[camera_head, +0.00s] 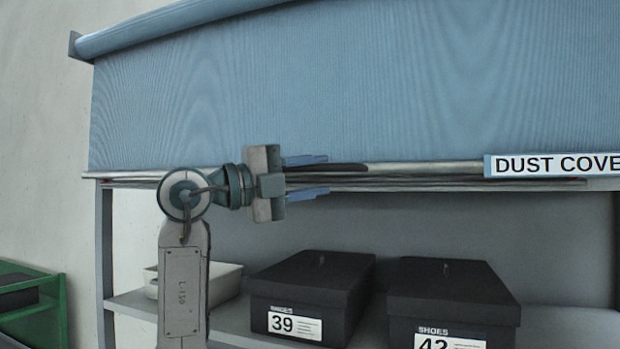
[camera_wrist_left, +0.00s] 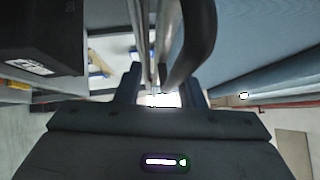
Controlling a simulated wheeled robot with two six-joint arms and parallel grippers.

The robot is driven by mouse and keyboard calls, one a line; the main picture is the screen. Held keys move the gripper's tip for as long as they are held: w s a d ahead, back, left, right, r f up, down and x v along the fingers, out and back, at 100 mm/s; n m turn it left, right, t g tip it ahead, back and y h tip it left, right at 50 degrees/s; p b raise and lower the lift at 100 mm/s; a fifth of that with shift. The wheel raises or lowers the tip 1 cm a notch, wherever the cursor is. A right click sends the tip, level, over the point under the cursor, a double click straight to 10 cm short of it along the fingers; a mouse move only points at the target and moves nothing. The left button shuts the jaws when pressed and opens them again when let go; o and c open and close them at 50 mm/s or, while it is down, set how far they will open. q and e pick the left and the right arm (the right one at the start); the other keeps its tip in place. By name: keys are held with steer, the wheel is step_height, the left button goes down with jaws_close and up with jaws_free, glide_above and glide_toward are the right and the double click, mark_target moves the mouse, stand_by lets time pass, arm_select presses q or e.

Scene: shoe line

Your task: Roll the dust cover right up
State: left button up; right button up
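The blue dust cover (camera_head: 290,90) hangs from a roll (camera_head: 170,25) at the top of the shelf in the head view. Its lower edge has a pale metal bar (camera_head: 425,168) with a "DUST COVE…" label (camera_head: 550,165), above the shoe boxes. My left gripper (camera_head: 308,176) is at this bar, left of the label, with its blue fingers apart, above and below it. A dark handle (camera_head: 340,167) lies by the bar at the fingers. In the left wrist view the curved dark handle (camera_wrist_left: 197,40) reaches between the spread fingers (camera_wrist_left: 162,85); contact is unclear. My right gripper is not in view.
Black shoe boxes marked 39 (camera_head: 310,285) and 42 (camera_head: 455,290) stand on the shelf (camera_head: 570,322) below the cover. A white bin (camera_head: 225,285) stands left of them, partly behind my left arm. A green rack (camera_head: 50,300) is at the lower left.

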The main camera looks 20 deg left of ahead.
arm_select(q)
steer(key=shift+a, duration=0.25)
steer(key=r+v, duration=0.1)
steer(key=v, duration=0.9)
steer(key=p+x, duration=0.3)
steer(key=x, duration=0.1)
steer(key=p+x, duration=0.3)
steer(key=x, duration=0.2)
steer(key=shift+w+d+r+p, duration=0.1)
steer(key=shift+d+r+p, duration=0.15)
steer(key=shift+p, duration=0.1)
steer(key=shift+w+d, duration=0.35)
steer(key=shift+w, duration=0.05)
steer(key=shift+f, duration=0.1)
steer(key=shift+c, duration=0.4)
jaws_close()
